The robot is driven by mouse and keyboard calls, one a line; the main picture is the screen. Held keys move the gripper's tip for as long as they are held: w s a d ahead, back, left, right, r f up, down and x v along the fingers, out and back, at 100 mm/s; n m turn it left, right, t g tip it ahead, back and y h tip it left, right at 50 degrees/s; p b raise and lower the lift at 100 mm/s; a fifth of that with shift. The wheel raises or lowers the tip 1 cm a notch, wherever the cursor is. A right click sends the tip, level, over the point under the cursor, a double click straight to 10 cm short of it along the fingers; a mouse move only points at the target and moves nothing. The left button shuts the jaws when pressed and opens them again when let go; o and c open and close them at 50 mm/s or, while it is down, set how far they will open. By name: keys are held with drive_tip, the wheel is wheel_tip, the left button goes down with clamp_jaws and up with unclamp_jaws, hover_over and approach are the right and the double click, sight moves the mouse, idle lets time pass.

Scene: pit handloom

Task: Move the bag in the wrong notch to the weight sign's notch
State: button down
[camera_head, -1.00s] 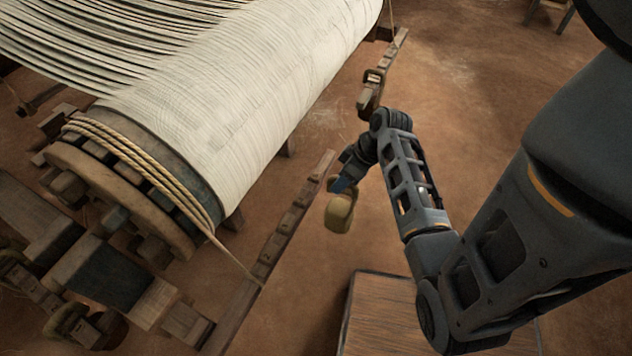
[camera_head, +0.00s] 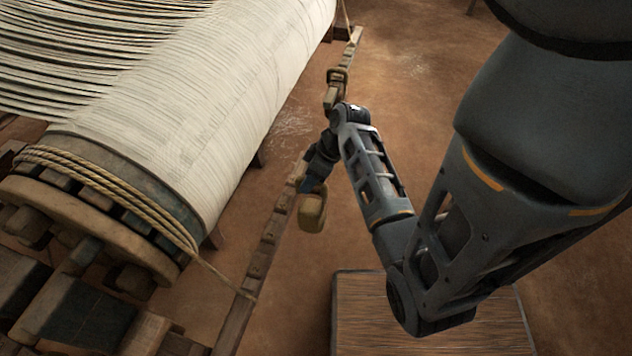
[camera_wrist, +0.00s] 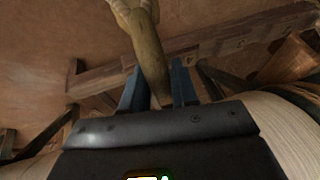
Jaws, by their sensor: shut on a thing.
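My gripper (camera_head: 306,186) is shut on the tan bag (camera_head: 312,212), which hangs from it beside the notched wooden bar (camera_head: 262,252). In the wrist view the bag (camera_wrist: 149,50) sticks out from between the two blue fingers (camera_wrist: 158,88), apparently held by its narrow part. The bag looks clear of the bar, off its right side in the head view. The notched bar runs from the lower left up toward the upper right, partly hidden behind my arm. I cannot make out the weight sign.
The large warp roller (camera_head: 190,120) with white threads fills the left. A rope (camera_head: 110,180) winds round its end and runs to the bar. A wooden box (camera_head: 350,310) stands at bottom centre. A dark fitting (camera_head: 337,78) sits at the bar's far part. Floor at right is open.

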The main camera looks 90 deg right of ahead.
drive_tip(key=shift+w+d+f+b, duration=0.1)
drive_tip(key=shift+w+d+b, duration=0.25)
drive_tip(key=shift+w, duration=0.7)
drive_tip(key=shift+w+d+r+b, duration=0.15)
drive_tip(key=shift+w+b, duration=0.35)
drive_tip(key=shift+w, duration=0.5)
drive_tip(key=shift+w+d+f+b, duration=0.15)
drive_tip(key=shift+w+d+b, duration=0.25)
drive_tip(key=shift+w, duration=0.65)
drive_tip(key=shift+a+f+b, duration=0.1)
drive_tip(key=shift+f+b, duration=0.3)
drive_tip(key=shift+f, duration=0.4)
drive_tip(key=shift+f, duration=0.3)
drive_tip(key=c, duration=0.8)
unclamp_jaws()
drive_tip(key=shift+s, duration=0.1)
drive_tip(key=shift+f, duration=0.15)
drive_tip(key=shift+p+v, duration=0.4)
drive_tip(key=shift+v, duration=3.55)
drive_tip(key=shift+a, duration=0.15)
